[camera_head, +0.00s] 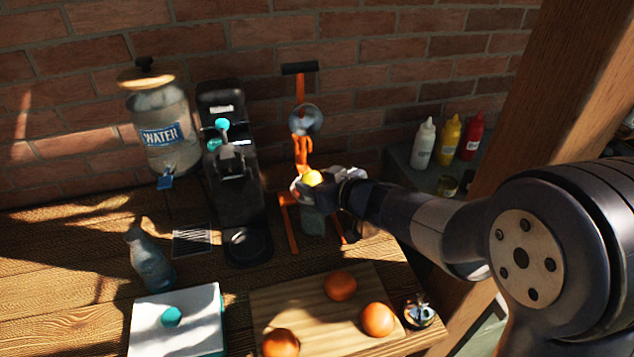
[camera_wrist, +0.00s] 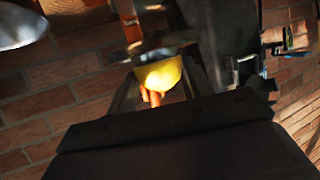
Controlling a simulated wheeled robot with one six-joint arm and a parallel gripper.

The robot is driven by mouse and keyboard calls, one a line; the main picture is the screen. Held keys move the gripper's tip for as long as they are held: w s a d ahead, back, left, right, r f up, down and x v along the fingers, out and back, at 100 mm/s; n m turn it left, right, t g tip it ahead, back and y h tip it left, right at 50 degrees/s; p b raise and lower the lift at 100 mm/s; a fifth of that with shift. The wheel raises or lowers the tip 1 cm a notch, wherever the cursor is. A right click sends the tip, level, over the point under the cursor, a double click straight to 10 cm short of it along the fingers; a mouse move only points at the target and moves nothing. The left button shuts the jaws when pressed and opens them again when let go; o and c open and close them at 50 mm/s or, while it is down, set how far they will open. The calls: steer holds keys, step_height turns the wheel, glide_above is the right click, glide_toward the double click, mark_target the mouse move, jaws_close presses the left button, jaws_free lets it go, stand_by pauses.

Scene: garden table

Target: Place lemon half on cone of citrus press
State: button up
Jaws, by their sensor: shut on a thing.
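The orange citrus press (camera_head: 302,145) stands against the brick wall, with a black handle at its top and a metal press cup (camera_head: 306,119) raised on its post. My gripper (camera_head: 318,183) is at the press, below the raised cup. It is shut on the yellow lemon half (camera_head: 312,178), which also shows between the fingers in the wrist view (camera_wrist: 158,74). The press cone is hidden by the lemon half and gripper, so I cannot tell whether the lemon half touches it. Part of a metal cup (camera_wrist: 20,25) shows at the wrist view's upper left.
A black coffee machine (camera_head: 235,175) stands left of the press, beside a water dispenser (camera_head: 163,125). A cutting board (camera_head: 310,315) with oranges lies in front. Sauce bottles (camera_head: 450,140) stand at right behind my arm. A spray bottle (camera_head: 150,260) stands at left.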

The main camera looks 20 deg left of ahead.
steer(key=shift+f, duration=0.15)
steer(key=o, duration=1)
steer(key=shift+c, duration=0.2)
steer(key=shift+s+d+r, duration=0.1)
steer(key=shift+d+r, duration=0.1)
steer(key=shift+r, duration=0.1)
steer(key=p+v, duration=0.1)
steer(key=v, duration=1)
steer(key=shift+s+d+p, duration=0.2)
steer(key=shift+p, duration=0.15)
steer(key=shift+r, duration=0.15)
